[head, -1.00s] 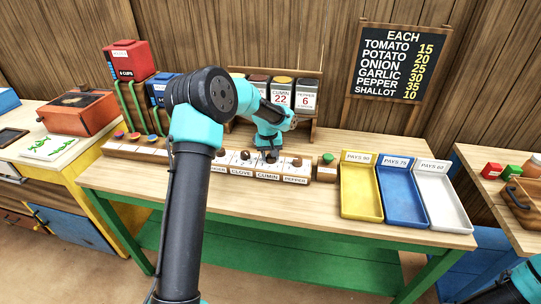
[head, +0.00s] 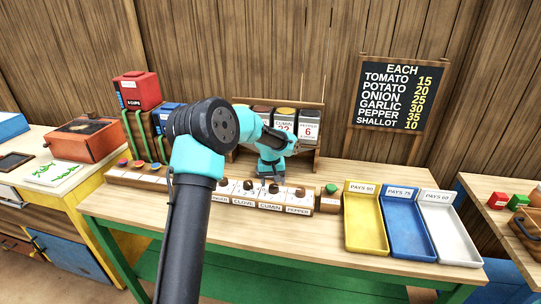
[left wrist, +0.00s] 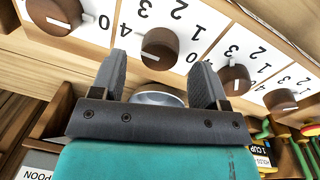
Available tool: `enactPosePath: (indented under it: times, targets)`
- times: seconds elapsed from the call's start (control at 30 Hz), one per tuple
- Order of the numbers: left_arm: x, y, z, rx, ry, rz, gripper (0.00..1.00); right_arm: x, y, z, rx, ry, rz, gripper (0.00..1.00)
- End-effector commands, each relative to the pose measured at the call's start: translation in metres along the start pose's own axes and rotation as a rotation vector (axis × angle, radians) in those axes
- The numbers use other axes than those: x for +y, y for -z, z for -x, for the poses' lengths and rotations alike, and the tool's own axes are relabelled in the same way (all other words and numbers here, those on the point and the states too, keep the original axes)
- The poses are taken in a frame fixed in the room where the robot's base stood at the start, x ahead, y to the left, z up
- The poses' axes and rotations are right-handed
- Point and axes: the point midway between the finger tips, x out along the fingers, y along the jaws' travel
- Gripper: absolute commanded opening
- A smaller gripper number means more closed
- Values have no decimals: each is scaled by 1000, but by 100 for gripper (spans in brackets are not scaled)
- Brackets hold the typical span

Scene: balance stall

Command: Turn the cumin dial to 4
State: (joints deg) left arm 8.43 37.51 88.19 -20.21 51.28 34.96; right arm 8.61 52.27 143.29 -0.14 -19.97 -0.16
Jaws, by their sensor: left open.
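The cumin dial (head: 275,188) is a round brown knob with a white mark, on the wooden dial strip above the CUMIN label (head: 269,206). It also shows in the left wrist view (left wrist: 160,48), ahead of the fingertips and between their lines. There its white mark points left and slightly down; which number it indicates is unclear. My left gripper (head: 270,175) is open and empty, just behind and above the cumin dial, apart from it. Its two dark fingers (left wrist: 158,75) show spread in the left wrist view. My right gripper is not in view.
The clove dial (head: 248,185) and pepper dial (head: 300,192) stand close on either side. A block with a green button (head: 331,189) is at the strip's right end. Spice canisters (head: 308,130) stand behind my arm. Yellow, blue and white trays (head: 450,250) sit at right.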

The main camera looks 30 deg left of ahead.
Motion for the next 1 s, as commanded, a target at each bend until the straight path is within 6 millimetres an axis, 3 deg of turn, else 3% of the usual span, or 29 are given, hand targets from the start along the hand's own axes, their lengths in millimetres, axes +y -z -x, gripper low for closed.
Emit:
enactPosePath:
  times: [0.6,0.8,1.0]
  targets:
    - [0,1,118,5,-2,1,68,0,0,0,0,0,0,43]
    - [0,0,145,2,-2,-1,68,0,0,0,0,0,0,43]
    - [0,0,153,1,-1,0,68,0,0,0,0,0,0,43]
